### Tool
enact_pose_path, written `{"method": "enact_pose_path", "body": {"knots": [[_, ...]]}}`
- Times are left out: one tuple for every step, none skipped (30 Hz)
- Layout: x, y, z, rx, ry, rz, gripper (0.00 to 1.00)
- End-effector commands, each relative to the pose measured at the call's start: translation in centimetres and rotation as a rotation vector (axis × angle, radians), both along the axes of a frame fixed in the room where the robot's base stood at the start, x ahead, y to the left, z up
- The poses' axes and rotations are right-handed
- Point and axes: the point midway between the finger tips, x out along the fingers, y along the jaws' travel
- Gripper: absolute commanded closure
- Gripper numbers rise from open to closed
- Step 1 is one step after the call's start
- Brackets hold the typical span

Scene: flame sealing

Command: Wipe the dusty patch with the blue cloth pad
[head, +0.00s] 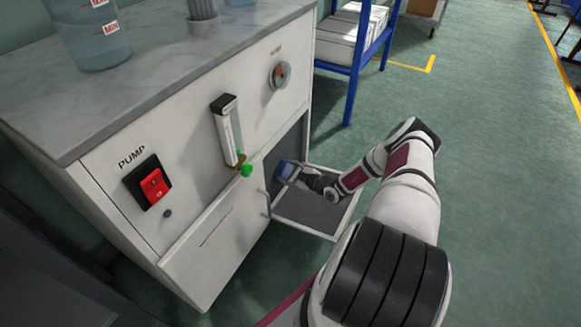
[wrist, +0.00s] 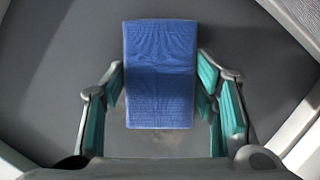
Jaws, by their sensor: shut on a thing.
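The blue cloth pad (wrist: 160,75) is held between the two teal-lined fingers of my gripper (wrist: 163,95). No other dusty patch is clear.
The open compartment has a pale-rimmed panel (head: 325,234) around my gripper. The white cabinet (head: 218,250) carries a red pump switch (head: 154,185), a flow tube (head: 228,130) with a green knob (head: 246,170) and a dial (head: 279,75). A blue rack (head: 355,75) stands behind.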

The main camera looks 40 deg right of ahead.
Motion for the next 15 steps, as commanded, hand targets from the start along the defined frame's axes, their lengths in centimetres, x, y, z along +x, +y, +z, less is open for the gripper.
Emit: {"method": "enact_pose_path", "body": {"knots": [[0.0, 0.4, 0.2, 0.002, -0.001, 0.001, 0.69], [-0.1, 0.5, 0.2, 0.002, -0.001, 0.001, 0.69], [-0.1, 0.6, 0.1, 0.002, -0.001, 0.001, 0.69], [-0.1, 0.7, 0.1, 0.002, -0.001, 0.001, 0.69], [-0.1, 0.8, 0.1, 0.002, -0.001, 0.001, 0.69], [-0.1, 0.9, 0.1, 0.002, -0.001, 0.001, 0.69], [-0.1, 1.0, 0.1, 0.002, -0.002, 0.001, 0.69], [-0.2, 1.1, 0.1, 0.003, -0.001, 0.002, 0.69], [-0.3, 1.3, 0.1, 0.003, -0.001, 0.002, 0.69], [-0.4, 1.6, 0.2, 0.003, -0.002, 0.003, 0.69], [-0.5, 1.8, 0.2, 0.003, -0.002, 0.003, 0.69], [-0.6, 2.1, 0.2, 0.004, -0.001, 0.003, 0.69], [-0.7, 2.4, 0.2, 0.004, -0.001, 0.003, 0.69], [-0.8, 2.6, 0.2, 0.003, -0.002, 0.003, 0.69], [-0.9, 2.8, 0.2, 0.004, -0.001, 0.003, 0.69]]}}
